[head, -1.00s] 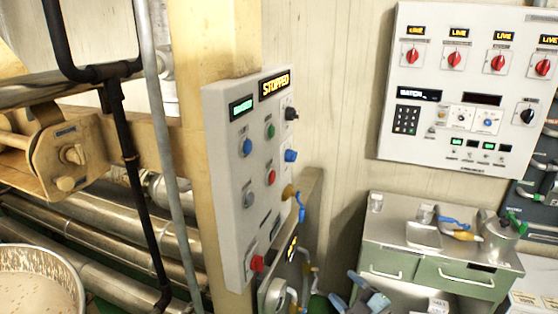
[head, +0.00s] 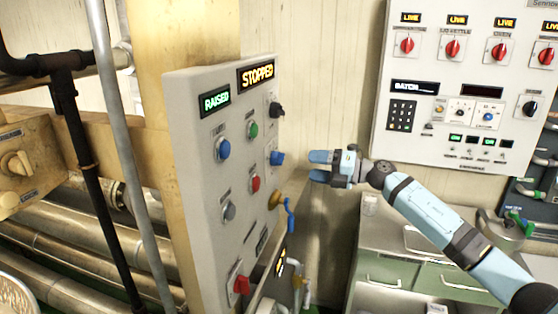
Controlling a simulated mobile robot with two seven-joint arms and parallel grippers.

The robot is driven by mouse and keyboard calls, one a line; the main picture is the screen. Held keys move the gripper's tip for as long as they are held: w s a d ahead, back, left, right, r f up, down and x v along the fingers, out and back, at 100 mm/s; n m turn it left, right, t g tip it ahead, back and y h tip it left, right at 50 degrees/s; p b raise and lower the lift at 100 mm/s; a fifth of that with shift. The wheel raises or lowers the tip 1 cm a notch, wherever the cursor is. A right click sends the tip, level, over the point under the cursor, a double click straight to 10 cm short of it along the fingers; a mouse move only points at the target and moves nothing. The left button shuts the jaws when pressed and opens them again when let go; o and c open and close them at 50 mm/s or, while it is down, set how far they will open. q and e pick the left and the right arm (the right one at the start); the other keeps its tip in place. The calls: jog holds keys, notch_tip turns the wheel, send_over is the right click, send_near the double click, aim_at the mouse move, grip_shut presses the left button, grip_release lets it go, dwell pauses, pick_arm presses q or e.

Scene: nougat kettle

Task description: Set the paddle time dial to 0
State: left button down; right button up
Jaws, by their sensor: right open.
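A grey control panel (head: 195,130) on a tan post shows "STOPPED" and "RAISED". On its right side are a black knob (head: 276,109) and, below it, a blue knob (head: 277,157). Their labels are too small to read, so I cannot tell which is the paddle time dial or its setting. My right gripper (head: 318,166) is open and empty. Its fingers point left toward the blue knob, with a visible gap between them in the picture. My left gripper is not in view.
The panel also has blue, green and red buttons, a red switch (head: 241,285) and a blue-handled valve (head: 289,213) beside it. A white wall panel (head: 455,80) with red knobs hangs at right. A green-drawered cabinet (head: 385,268) stands below. Pipes run at left.

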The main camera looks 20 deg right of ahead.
aim_at(280, 159)
jog(key=p+x, duration=0.1)
jog(key=x, duration=0.9)
jog(key=shift+w, duration=0.15)
